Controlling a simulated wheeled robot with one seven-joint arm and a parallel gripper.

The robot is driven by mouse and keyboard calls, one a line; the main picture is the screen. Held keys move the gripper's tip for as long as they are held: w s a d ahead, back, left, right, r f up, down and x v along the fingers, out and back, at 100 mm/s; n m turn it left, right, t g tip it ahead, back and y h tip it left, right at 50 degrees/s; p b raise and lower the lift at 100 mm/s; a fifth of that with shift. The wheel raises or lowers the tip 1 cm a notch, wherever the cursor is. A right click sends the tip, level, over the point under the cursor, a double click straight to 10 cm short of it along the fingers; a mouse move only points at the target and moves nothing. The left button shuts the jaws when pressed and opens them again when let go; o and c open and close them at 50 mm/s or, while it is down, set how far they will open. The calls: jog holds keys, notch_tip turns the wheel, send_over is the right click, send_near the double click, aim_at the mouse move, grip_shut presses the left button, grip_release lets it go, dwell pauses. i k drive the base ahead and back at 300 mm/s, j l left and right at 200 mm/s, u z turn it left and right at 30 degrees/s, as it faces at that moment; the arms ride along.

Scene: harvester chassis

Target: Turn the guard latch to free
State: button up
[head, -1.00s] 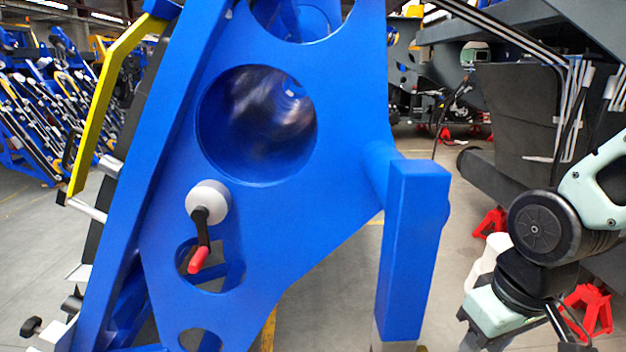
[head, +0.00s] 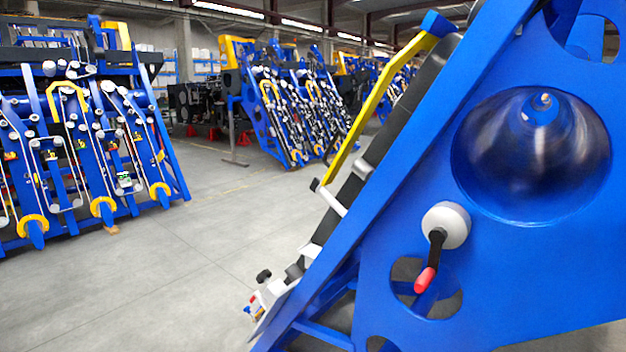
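The guard latch is a round pale grey hub (head: 447,224) with a black lever and a red-tipped handle (head: 425,280), on the blue side plate (head: 520,265) in the right half of the head view. The lever hangs down and slightly left from the hub. The red tip overlaps the upper part of a round hole in the plate. My gripper is not in this view, and nothing touches the latch.
A large round opening (head: 530,155) lies above and right of the latch. A yellow bar (head: 385,105) runs along the plate's left edge. Other blue machine frames (head: 80,150) stand at the left and back. The grey floor (head: 170,260) between is clear.

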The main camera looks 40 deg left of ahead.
aim_at(316, 185)
jog(key=j, duration=0.4)
jog(key=i+j+u, duration=0.15)
jog(key=j, duration=0.7)
jog(key=i+j+u, duration=0.15)
jog(key=j, duration=0.65)
jog(key=i+j+u, duration=0.1)
jog(key=j, duration=0.3)
jog(key=i+j+u, duration=0.1)
jog(key=j, duration=0.25)
jog(key=i+j, duration=0.05)
jog(key=i, duration=0.05)
